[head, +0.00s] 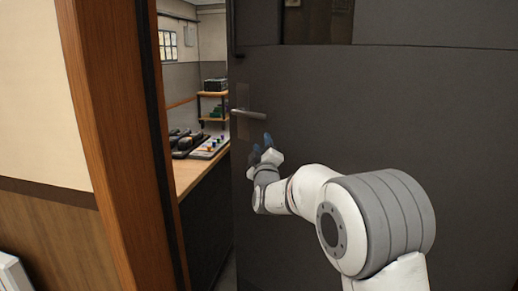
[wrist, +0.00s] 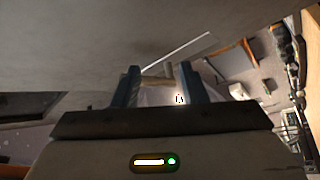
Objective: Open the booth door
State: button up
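The dark grey booth door (head: 370,110) stands ajar in the head view, with a gap at its left edge through which the room beyond shows. Its metal lever handle (head: 249,113) sits near that edge on a small plate. My gripper (head: 262,147) is just below and slightly right of the handle, apart from it in the picture; depth is hard to judge. In the wrist view my gripper (wrist: 158,72) has its two blue fingers spread, with no held object clear between them. A pale thin bar slants above the fingers; I cannot tell if it is the handle.
A wooden door frame (head: 120,150) stands left of the gap. Beyond it, a wooden counter (head: 190,178) carries a fader console (head: 209,147) and dark equipment. A shelf cart (head: 212,103) stands farther back. A window panel is in the door's upper part.

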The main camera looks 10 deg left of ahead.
jog(key=shift+s+d+f+b, duration=0.25)
jog(key=shift+s+d+b, duration=0.6)
jog(key=shift+s, duration=0.05)
jog(key=shift+s+d+f+b, duration=0.25)
jog(key=shift+s+d+b, duration=0.55)
jog(key=shift+s, duration=0.1)
jog(key=shift+f+b, duration=0.1)
jog(key=shift+b, duration=0.25)
jog(key=shift+c, duration=0.3)
